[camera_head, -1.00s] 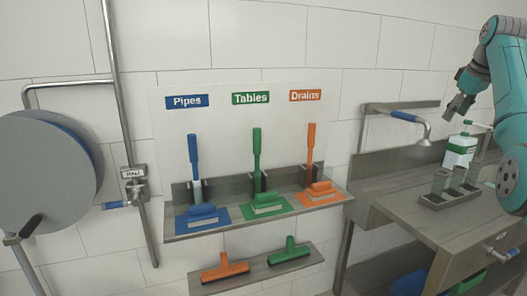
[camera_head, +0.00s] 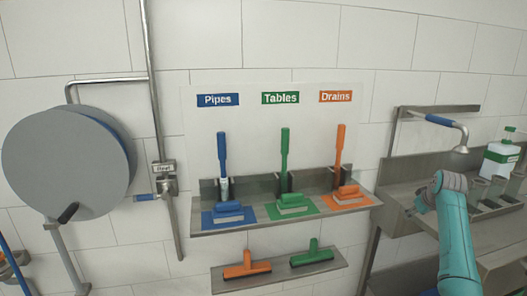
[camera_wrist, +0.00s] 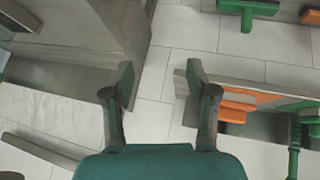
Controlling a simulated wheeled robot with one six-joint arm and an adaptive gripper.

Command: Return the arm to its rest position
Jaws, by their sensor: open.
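In the head view my teal arm rises from the lower right, and the small grey gripper end (camera_head: 416,204) is in front of the left end of the steel counter (camera_head: 403,190). The gripper's fingers are too small there to read clearly. Nothing is held.
A wall rack (camera_head: 280,224) holds blue, green and orange brushes; a lower shelf (camera_head: 280,279) holds orange and green squeegees. A tap (camera_head: 461,140), a cup holder (camera_head: 497,208) and a white-green bottle (camera_head: 500,160) are at right. A hose reel (camera_head: 62,160) is at left.

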